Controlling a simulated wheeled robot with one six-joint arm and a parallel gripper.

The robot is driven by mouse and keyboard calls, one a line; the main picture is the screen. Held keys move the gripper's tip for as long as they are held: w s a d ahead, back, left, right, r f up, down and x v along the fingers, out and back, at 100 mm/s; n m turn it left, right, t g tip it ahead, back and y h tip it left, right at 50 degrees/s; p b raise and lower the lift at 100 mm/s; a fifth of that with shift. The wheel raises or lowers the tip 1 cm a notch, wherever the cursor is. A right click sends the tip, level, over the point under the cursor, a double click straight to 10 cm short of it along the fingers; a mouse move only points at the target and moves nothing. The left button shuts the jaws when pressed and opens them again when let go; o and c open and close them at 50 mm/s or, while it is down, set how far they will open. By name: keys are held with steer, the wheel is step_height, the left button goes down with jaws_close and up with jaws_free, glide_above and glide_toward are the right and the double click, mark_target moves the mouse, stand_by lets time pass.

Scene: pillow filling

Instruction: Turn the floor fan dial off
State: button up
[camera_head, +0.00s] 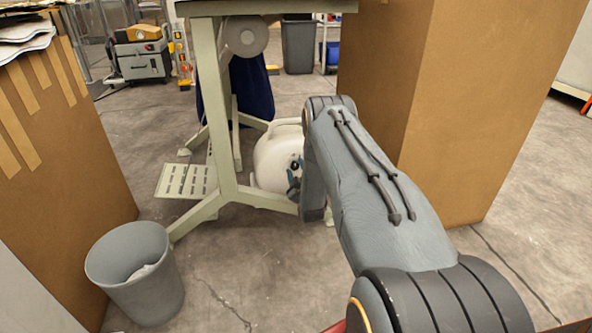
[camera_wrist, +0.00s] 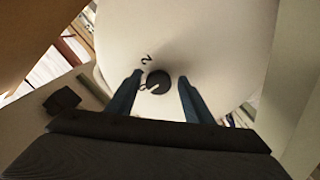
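The floor fan (camera_head: 275,163) is a rounded white body on the floor, partly behind a pale green table leg in the head view. Its white casing fills the top of the wrist view (camera_wrist: 190,35). The dial (camera_wrist: 158,82) is a small dark round knob with a light pointer mark on that casing. A "2" is printed just above it to the left. My gripper (camera_wrist: 157,97) is open, with one blue-grey finger on each side of the dial and gaps between. My arm hides the fan's right part in the head view.
The pale green table (camera_head: 216,110) frames the fan with its legs and a perforated foot plate (camera_head: 184,181). A grey bin (camera_head: 163,292) stands front left. Tall cardboard boxes stand left (camera_head: 85,190) and right (camera_head: 470,110). The front middle floor is clear.

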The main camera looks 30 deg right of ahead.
steer(key=p+v, duration=0.3)
steer(key=v, duration=0.4)
steer(key=shift+s, duration=0.4)
steer(key=shift+a+r, duration=0.15)
